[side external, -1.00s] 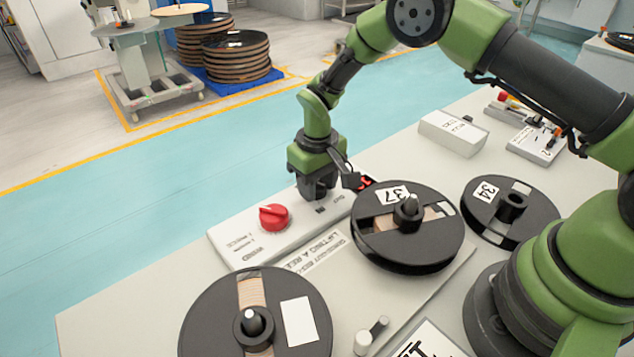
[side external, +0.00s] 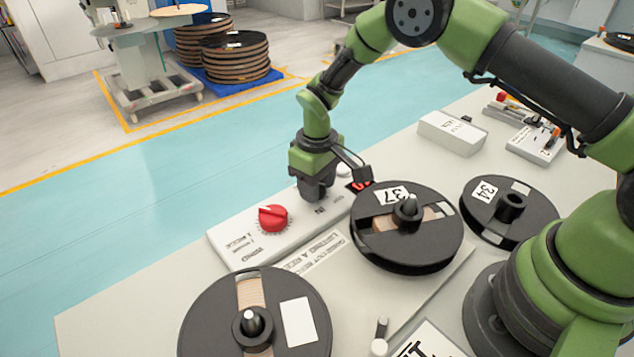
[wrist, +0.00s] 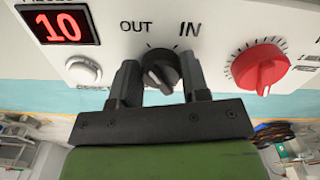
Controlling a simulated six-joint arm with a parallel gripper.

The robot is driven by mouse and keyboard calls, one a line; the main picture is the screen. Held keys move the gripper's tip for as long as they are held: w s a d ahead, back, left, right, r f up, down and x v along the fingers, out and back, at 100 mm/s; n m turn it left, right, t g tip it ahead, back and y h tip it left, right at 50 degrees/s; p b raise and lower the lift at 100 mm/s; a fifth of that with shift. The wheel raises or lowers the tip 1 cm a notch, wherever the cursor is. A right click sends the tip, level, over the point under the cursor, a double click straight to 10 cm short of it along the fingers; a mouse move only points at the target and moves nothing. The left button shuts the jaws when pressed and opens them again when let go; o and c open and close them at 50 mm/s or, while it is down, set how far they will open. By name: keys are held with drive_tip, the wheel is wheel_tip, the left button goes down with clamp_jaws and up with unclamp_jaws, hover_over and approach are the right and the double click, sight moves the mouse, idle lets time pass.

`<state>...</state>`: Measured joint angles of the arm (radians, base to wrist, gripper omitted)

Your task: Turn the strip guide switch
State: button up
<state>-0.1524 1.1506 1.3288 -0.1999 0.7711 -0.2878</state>
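The strip guide switch (wrist: 161,66) is a small black rotary knob on the pale control panel, below printed OUT and IN labels in the wrist view. My gripper (wrist: 160,82) has one finger on each side of it. A narrow gap shows between the left finger and the knob; the right finger is very close, and I cannot tell whether it touches. The knob's raised bar slants to the lower right. In the side view my gripper (side external: 315,192) points down at the panel (side external: 227,254), and it hides the switch.
A red knob (side external: 273,218) is beside the switch. A red digital display (wrist: 65,24) reads 10, with a white button (wrist: 83,70) below it. Black reels marked 37 (side external: 440,245) and 34 (side external: 537,211) stand close to my arm. Another reel (side external: 207,312) is in front.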

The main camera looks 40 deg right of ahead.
drive_tip(key=o, duration=0.4)
wheel_tip(320, 180, up, 10)
idle(0.4)
drive_tip(key=s+d+r+m+t, duration=0.15)
drive_tip(key=s+r, duration=0.25)
drive_tip(key=r, duration=0.6)
drive_tip(key=s+d+r+m+t+y, duration=0.1)
drive_tip(key=s+r, duration=0.3)
drive_tip(key=s, duration=0.6)
drive_tip(key=s+r+m+t+y, duration=0.1)
drive_tip(key=s+r+m+t, duration=0.3)
drive_tip(key=s, duration=0.6)
drive_tip(key=shift+d+r+t, duration=0.35)
drive_tip(key=shift+r, duration=0.1)
